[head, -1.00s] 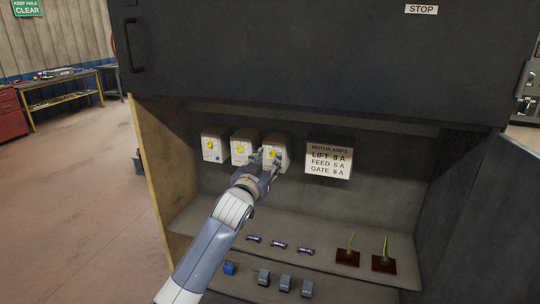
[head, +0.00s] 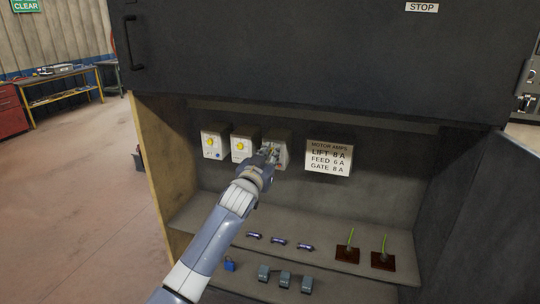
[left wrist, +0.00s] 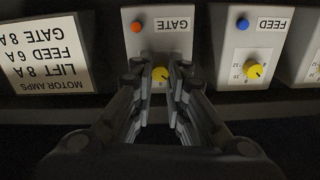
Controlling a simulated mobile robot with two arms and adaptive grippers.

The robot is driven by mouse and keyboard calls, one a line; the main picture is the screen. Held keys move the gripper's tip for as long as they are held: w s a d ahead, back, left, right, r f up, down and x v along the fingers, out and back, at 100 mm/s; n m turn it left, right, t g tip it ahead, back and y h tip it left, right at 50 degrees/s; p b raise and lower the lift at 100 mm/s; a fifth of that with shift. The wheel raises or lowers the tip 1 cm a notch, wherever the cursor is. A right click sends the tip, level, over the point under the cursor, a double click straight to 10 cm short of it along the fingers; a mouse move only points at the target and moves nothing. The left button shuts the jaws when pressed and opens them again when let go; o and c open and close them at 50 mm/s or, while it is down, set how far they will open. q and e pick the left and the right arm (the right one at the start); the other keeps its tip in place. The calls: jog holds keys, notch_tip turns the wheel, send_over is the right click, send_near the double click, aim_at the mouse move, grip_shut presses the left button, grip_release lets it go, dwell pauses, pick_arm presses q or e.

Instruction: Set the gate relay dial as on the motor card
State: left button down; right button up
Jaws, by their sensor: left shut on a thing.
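The gate relay (head: 283,141) is the pale box on the right of the row in the head view. The left wrist view shows it upside down, with its GATE label (left wrist: 173,25), an orange button (left wrist: 136,27) and a yellow dial (left wrist: 160,73). My left gripper (head: 270,152) is shut on that dial, with its fingertips (left wrist: 161,80) on either side of it. The fingers hide much of the dial scale, and its setting cannot be read. The motor card (head: 329,158) reads LIFT 8 A, FEED 6 A, GATE 8 A. My right gripper is not in view.
The feed relay (head: 244,145) and another relay (head: 214,143) stand left of the gate relay. Below, a shelf (head: 210,217) holds several small parts and two brown blocks (head: 347,254) with green stems. A cabinet door (head: 475,215) stands at right.

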pick_arm(q)
jog(key=shift+m, duration=0.4)
jog(key=m+p, duration=0.1)
jog(key=m, duration=0.8)
jog(key=shift+f+p, duration=0.1)
jog(key=shift+p, duration=0.3)
jog(key=c, duration=1.6)
grip_release()
jog(key=shift+o, duration=0.2)
